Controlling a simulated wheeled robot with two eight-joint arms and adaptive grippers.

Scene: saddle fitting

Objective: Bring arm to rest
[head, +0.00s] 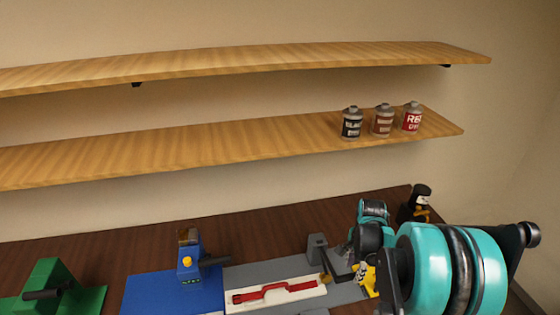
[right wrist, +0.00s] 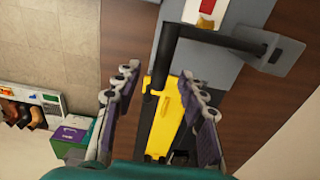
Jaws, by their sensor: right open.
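My right arm (head: 455,270) reaches in from the right in the head view, low over the right part of the bench. My right gripper (right wrist: 160,85) is open in the right wrist view, its two purple-grey fingers spread wide. A yellow part (right wrist: 172,115) with black edges shows between and beyond the fingers. The gripper does not hold it; I cannot tell how far apart they are. In the head view the yellow part (head: 368,282) is partly hidden by my arm. My left gripper shows in neither view.
A grey post fixture (head: 317,247) with a black bar stands close to my right gripper. A white tray (head: 310,293) with a red part, a blue fixture (head: 188,262) and a green fixture (head: 50,283) lie left. Cans (head: 383,120) stand on the lower shelf (head: 220,145).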

